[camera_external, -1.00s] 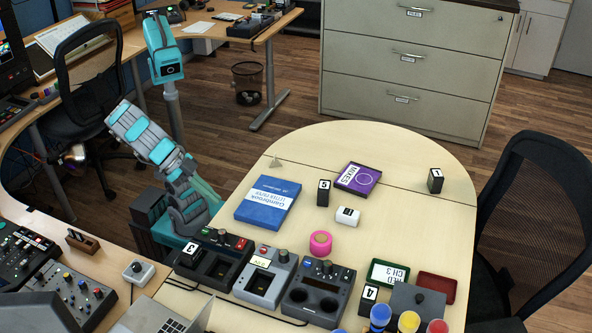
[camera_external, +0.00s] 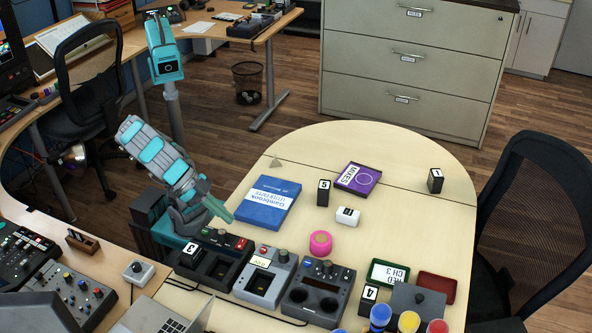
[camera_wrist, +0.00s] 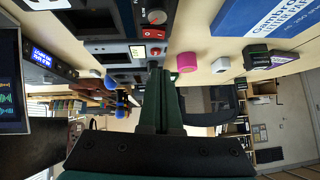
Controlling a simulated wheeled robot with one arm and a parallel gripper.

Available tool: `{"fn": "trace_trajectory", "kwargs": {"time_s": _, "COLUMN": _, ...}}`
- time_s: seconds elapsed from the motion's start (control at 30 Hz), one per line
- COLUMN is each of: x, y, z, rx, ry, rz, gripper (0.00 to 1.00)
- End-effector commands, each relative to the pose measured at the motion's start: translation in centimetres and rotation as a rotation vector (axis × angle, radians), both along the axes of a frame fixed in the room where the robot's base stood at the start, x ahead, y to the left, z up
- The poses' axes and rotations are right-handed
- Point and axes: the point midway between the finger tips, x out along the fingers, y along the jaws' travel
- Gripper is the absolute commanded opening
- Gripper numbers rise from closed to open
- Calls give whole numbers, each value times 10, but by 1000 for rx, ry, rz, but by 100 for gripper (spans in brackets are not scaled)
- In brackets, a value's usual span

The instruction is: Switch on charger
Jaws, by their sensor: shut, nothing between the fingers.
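Three desktop units stand in a row along the near side of the pale table, and I cannot tell which one is the charger. The middle one (camera_external: 262,280) is grey with a yellow label, a knob and a red button. The right one (camera_external: 317,295) is dark grey with two round wells. My gripper (camera_external: 229,217) is shut and empty, just behind the black unit and apart from it, as far as I can see. In the wrist view my gripper (camera_wrist: 155,75) points toward the units' control strips.
A pink tape roll (camera_external: 320,243), white block (camera_external: 347,216) and black numbered boxes (camera_external: 323,193) stand further right. A purple box (camera_external: 358,179) lies behind.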

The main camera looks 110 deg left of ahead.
Motion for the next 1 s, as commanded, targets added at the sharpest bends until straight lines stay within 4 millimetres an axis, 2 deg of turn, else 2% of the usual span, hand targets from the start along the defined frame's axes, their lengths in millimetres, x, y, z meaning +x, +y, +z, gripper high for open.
{"fn": "trace_trajectory", "kwargs": {"time_s": 0.17, "x": 25, "y": 4, "z": -27, "rx": 3, "ry": 5, "rz": 2, "gripper": 0}}
{"fn": "trace_trajectory", "kwargs": {"time_s": 0.43, "x": 23, "y": 7, "z": -54, "rx": 1, "ry": 3, "rz": 0, "gripper": 0}}
{"fn": "trace_trajectory", "kwargs": {"time_s": 0.63, "x": 24, "y": 7, "z": -63, "rx": -1, "ry": 0, "rz": -1, "gripper": 0}}
{"fn": "trace_trajectory", "kwargs": {"time_s": 1.0, "x": 24, "y": 8, "z": -64, "rx": -1, "ry": 0, "rz": -1, "gripper": 0}}
